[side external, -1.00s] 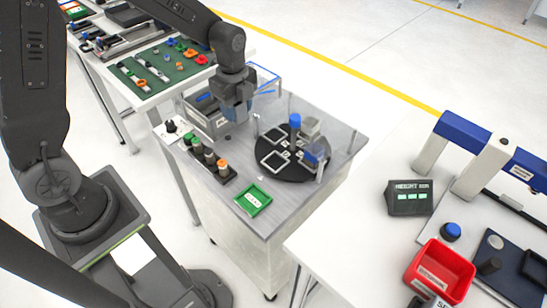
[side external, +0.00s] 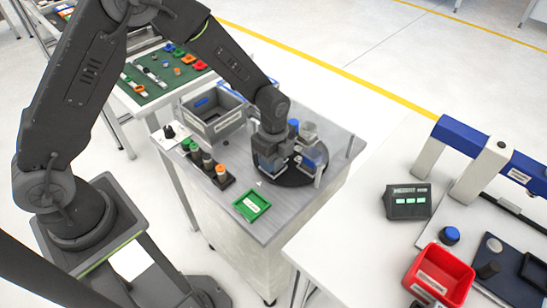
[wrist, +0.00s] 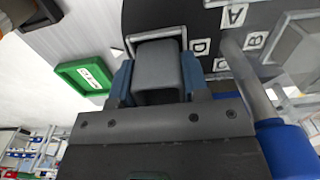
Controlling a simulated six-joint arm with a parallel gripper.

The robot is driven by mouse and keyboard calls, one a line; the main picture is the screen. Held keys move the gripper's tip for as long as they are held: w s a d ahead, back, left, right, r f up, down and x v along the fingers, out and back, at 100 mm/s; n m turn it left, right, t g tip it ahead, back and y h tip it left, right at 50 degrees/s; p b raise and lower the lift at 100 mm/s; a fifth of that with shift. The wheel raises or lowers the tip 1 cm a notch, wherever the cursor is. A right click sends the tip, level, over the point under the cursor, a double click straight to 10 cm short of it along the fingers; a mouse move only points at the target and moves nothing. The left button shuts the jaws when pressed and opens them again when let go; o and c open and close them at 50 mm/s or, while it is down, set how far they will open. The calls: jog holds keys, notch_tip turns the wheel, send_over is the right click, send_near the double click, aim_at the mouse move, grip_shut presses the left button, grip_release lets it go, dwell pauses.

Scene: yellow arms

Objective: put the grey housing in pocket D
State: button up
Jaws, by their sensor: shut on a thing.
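My gripper (wrist: 155,85) has blue fingers and is shut on the grey housing (wrist: 158,68), a rounded grey block seen between them in the wrist view. In the side external view my gripper (side external: 268,166) is low over the left part of the black round plate (side external: 294,180); the housing is hard to make out there. Pocket D has a light square frame (wrist: 156,37), partly covered by the housing, with the label D (wrist: 201,47) beside it. The housing overlaps the frame in the picture; I cannot tell whether it is above it or inside.
A blue-capped post (side external: 293,126) and a grey block (side external: 309,131) stand close behind my gripper. A green tray (side external: 251,205) lies in front, and a rack of colour-capped pegs (side external: 208,162) is to the left. A grey bin (side external: 215,125) stands behind the rack.

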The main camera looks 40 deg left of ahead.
jog(key=shift+f, duration=0.15)
jog(key=o, duration=0.9)
jog(key=s+a+r+n+t, duration=0.1)
jog(key=s+r+n, duration=0.1)
jog(key=r, duration=0.8)
jog(key=s+a+r+n, duration=0.1)
jog(key=s+r+n, duration=0.1)
jog(key=r, duration=0.7)
jog(key=s+a+r+n+t, duration=0.2)
jog(key=s+r+n, duration=0.2)
jog(key=s+n, duration=0.3)
jog(key=s+a+r+n+t, duration=0.2)
jog(key=s+a+r+n, duration=0.1)
jog(key=s+n, duration=0.4)
jog(key=shift+s+a+r+t, duration=0.35)
jog(key=shift+s+r, duration=0.1)
jog(key=shift+s, duration=1.05)
